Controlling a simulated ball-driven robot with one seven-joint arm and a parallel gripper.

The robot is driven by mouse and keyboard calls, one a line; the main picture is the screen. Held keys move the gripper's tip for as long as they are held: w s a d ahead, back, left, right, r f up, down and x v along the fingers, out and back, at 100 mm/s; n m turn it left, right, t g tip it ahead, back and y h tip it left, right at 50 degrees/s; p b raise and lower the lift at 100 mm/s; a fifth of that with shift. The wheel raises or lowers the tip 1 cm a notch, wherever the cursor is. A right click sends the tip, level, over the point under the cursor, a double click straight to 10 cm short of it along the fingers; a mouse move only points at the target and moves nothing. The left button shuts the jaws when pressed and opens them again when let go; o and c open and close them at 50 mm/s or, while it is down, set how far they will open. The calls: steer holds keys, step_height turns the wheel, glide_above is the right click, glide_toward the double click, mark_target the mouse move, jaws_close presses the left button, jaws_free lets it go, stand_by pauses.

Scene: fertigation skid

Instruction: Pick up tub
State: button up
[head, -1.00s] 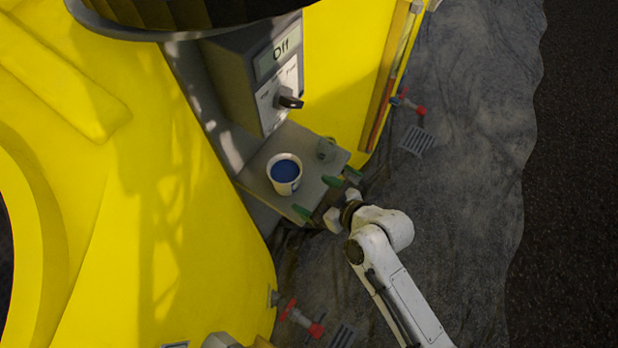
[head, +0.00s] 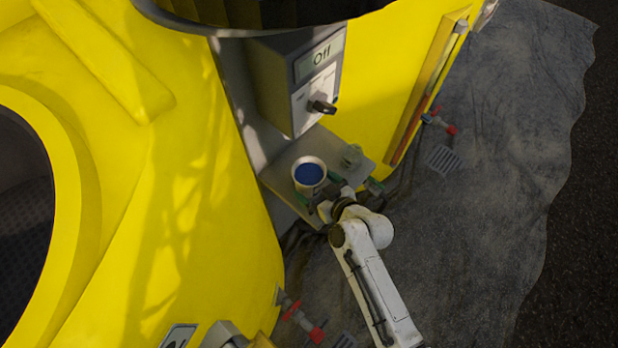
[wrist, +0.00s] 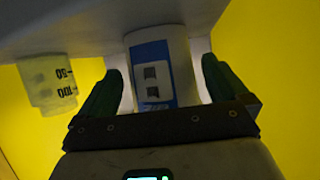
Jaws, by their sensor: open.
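The tub (head: 310,173) is a white cup-shaped container with blue inside, upright on the grey shelf (head: 285,165). It also shows in the wrist view (wrist: 152,60), with a blue and white label with dark squares. My gripper (head: 321,189) is open at the tub's near side. In the wrist view my gripper (wrist: 162,68) has one green finger on each side of the tub, with a gap showing on the right. Whether either finger touches it, I cannot tell.
A small clear measuring cup (head: 352,155) stands on the shelf right of the tub; its marks look upside down in the wrist view (wrist: 47,82). A grey control box (head: 300,85) reading "Off", with a black knob (head: 322,106), hangs behind. Yellow tank walls (head: 200,190) flank the shelf.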

steer(key=shift+x, duration=1.1)
steer(key=shift+c, duration=0.4)
steer(key=shift+r, duration=0.1)
steer(key=c, duration=1)
